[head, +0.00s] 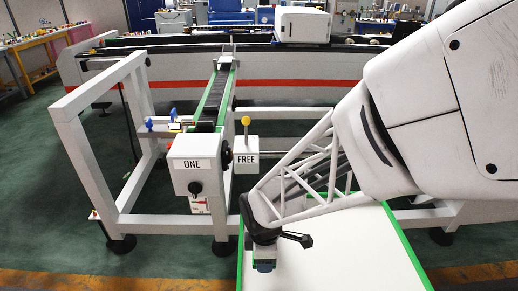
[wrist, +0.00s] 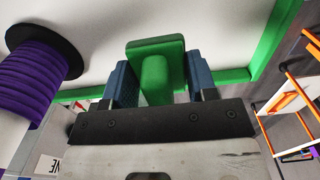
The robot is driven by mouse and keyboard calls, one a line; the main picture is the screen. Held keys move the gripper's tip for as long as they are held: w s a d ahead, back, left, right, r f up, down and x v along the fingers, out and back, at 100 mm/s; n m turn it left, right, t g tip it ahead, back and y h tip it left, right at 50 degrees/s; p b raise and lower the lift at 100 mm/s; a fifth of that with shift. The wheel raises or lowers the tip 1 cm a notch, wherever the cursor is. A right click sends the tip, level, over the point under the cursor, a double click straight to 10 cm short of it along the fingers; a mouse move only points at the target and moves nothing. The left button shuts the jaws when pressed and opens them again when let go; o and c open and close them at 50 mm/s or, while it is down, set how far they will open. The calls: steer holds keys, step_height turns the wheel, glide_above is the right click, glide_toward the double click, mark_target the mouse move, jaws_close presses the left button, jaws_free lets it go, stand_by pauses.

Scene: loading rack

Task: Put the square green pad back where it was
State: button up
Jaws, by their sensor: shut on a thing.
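The square green pad (wrist: 172,46) shows in the wrist view as a flat green plate with a thick green stem. The stem sits between the two blue fingers of my gripper (wrist: 160,84), which are shut on it. In the head view my gripper (head: 264,266) is over the left part of a white panel (head: 345,255) with green edges.
A purple ribbed spool (wrist: 40,72) with a black disc is close at left in the wrist view. In the head view a box marked ONE (head: 198,165) and a box marked FREE (head: 245,158) stand left of my arm, near a grey frame (head: 80,150). The panel's right part looks clear.

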steer(key=shift+f, duration=1.5)
steer(key=shift+f, duration=0.15)
steer(key=o, duration=0.9)
step_height(320, 180, up, 12)
steer(key=shift+r, duration=0.15)
steer(key=shift+d+r, duration=0.1)
